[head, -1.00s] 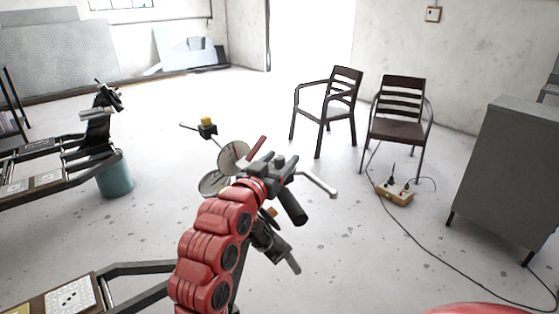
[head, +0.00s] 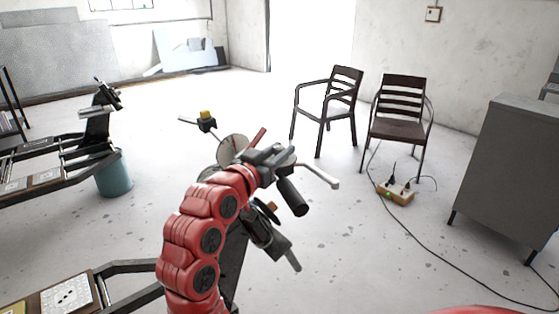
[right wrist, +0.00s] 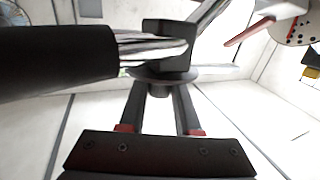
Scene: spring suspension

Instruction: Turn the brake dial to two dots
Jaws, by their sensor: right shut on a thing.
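A motorcycle-like handlebar assembly stands in the middle of the head view, with a black grip (head: 292,196) and a silver lever (head: 320,175). A pale round dial (head: 232,148) with a red pointer (head: 256,138) shows just beyond my right gripper (head: 270,158). In the right wrist view, a dial face (right wrist: 300,30) with dark and red dots is cut off at the top right. There, the two fingers of my right gripper (right wrist: 158,112) close on a dark round knob (right wrist: 160,84). Which dial the knob belongs to, and its setting, I cannot tell. My left gripper is out of view.
A yellow-topped part (head: 206,118) sticks up beyond the dial. A bench with cards (head: 68,297) is at the lower left. Two chairs (head: 398,125), a power strip (head: 396,193) with a cable and a grey cabinet (head: 510,165) stand right. Open floor lies between.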

